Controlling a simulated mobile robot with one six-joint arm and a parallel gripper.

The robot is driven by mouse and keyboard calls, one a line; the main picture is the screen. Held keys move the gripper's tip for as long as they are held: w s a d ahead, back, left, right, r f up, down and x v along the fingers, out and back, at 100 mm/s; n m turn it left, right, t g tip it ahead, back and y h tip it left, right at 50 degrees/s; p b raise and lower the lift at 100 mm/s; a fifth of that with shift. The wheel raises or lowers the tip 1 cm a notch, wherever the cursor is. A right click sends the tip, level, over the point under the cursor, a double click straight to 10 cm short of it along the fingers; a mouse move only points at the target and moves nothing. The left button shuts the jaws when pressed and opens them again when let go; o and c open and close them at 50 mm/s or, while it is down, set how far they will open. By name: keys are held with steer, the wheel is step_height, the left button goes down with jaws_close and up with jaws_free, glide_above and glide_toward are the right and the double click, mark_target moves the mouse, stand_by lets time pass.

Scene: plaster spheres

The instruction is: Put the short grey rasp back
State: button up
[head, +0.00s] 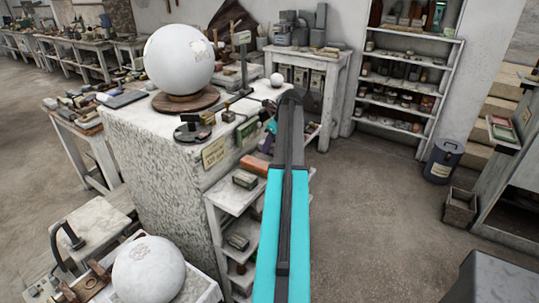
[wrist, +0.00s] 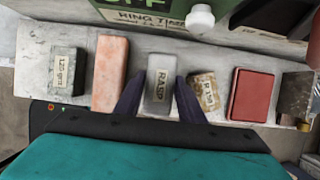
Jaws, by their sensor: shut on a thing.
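The short grey rasp (wrist: 158,86) is a small grey block with a pale RASP label in the wrist view. My gripper (wrist: 157,101) is shut on it, one dark finger on each side. The rasp is over a pale stone ledge (wrist: 36,42), in line with a row of blocks. A pink block (wrist: 109,73) is to its left and a speckled brown block (wrist: 203,92) to its right, both apart from it. Whether its underside touches the ledge I cannot tell. In the head view my arm hides the rasp and most of the gripper.
A dark grit block (wrist: 66,72) is at the ledge's left, a red block (wrist: 251,95) and a brown block (wrist: 295,96) at its right. A green sign with a white knob (wrist: 200,17) is behind. A large white sphere (head: 180,57) stands on the plinth (head: 150,150).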

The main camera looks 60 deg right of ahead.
mark_target(270, 153)
steer(key=shift+f+p, duration=0.6)
steer(key=shift+f, duration=1.6)
steer(key=o, duration=1.1)
steer(key=shift+f, duration=0.1)
steer(key=shift+b+v, duration=1.5)
steer(key=shift+v, duration=4.6)
